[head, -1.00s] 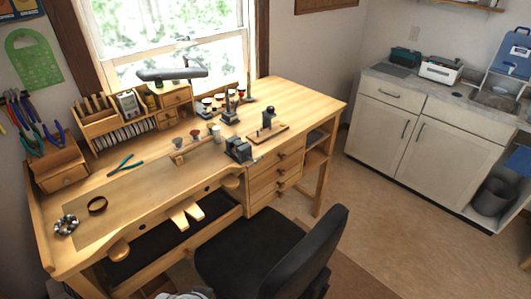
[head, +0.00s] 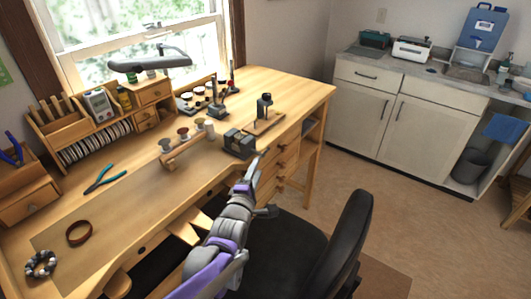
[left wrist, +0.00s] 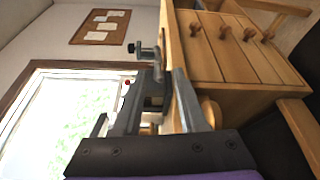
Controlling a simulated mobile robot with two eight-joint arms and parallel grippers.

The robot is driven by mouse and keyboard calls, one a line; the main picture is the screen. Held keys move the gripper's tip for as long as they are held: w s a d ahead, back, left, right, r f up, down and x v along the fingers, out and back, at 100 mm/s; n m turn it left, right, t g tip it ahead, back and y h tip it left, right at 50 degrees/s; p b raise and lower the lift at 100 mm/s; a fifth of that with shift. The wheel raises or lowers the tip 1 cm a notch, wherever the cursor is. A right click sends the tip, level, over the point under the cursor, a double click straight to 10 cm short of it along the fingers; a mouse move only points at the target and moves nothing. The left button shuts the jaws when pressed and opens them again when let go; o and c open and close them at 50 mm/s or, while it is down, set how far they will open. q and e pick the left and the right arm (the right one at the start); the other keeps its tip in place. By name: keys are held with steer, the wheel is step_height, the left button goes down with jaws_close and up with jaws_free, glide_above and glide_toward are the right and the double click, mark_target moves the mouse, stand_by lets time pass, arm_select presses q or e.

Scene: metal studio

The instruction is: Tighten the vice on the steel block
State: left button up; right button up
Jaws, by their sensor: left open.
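The small grey vice (head: 240,143) stands on the wooden bench near its front edge, right of the middle. The steel block cannot be told apart from its jaws at this size. My left gripper (head: 257,164) is at the bench's front edge, just right of and in front of the vice. In the left wrist view, the fingers of my left gripper (left wrist: 161,74) are apart, and a dark grey part of the vice (left wrist: 153,102) shows between them. I cannot tell whether they touch it. The vice handle is not clear. My right gripper is out of view.
A wooden rack with small cups (head: 187,143) stands left of the vice, and a dark stand on a wooden base (head: 264,112) stands behind it. Pliers (head: 104,178) lie at left. A black chair (head: 335,250) stands close to my left arm. The bench's far right is clear.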

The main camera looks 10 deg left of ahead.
mark_target(258, 153)
arm_select(q)
steer(key=shift+w+n, duration=0.3)
steer(key=shift+w, duration=0.35)
steer(key=w, duration=1)
steer(key=shift+d, duration=0.1)
steer(key=shift+c, duration=0.3)
jaws_close()
